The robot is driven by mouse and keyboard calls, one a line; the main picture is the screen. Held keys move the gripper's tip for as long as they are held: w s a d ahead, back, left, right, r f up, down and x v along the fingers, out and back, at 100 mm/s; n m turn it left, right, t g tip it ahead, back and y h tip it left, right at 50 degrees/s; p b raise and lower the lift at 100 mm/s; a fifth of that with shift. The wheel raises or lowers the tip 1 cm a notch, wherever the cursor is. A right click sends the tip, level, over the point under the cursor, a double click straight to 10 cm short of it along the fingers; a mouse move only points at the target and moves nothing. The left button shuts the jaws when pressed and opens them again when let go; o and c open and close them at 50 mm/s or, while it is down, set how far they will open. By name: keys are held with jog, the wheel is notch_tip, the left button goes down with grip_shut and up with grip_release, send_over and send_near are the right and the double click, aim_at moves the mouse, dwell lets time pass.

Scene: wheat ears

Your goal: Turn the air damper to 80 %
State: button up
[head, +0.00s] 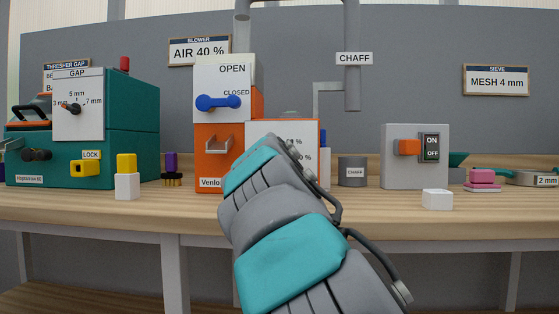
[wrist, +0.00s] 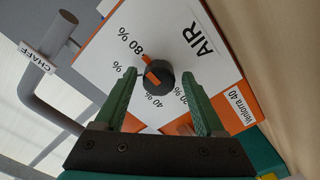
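The air damper knob (wrist: 156,75) is dark and round, on a white panel (wrist: 205,62) marked AIR with percent labels. An orange mark shows on its face and at its rim, on the side toward the 80 % label. The 60 % label is partly hidden by a finger. My gripper (wrist: 159,79) is open, with one green finger on each side of the knob and small gaps seeming to show beside it. In the head view my arm hides the gripper and knob; part of the white panel (head: 284,128) shows.
A sign (head: 199,51) reads AIR 40 %. The orange blower has a blue OPEN/CLOSED handle (head: 218,103) left of my arm. A grey pipe (wrist: 52,80) marked CHAFF runs beside the panel. The thresher (head: 120,130) and the ON/OFF switch box (head: 400,178) stand farther to either side.

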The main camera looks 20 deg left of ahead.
jog(key=shift+o, duration=0.2)
jog(key=shift+b+v, duration=1)
jog(key=shift+v, duration=2.9)
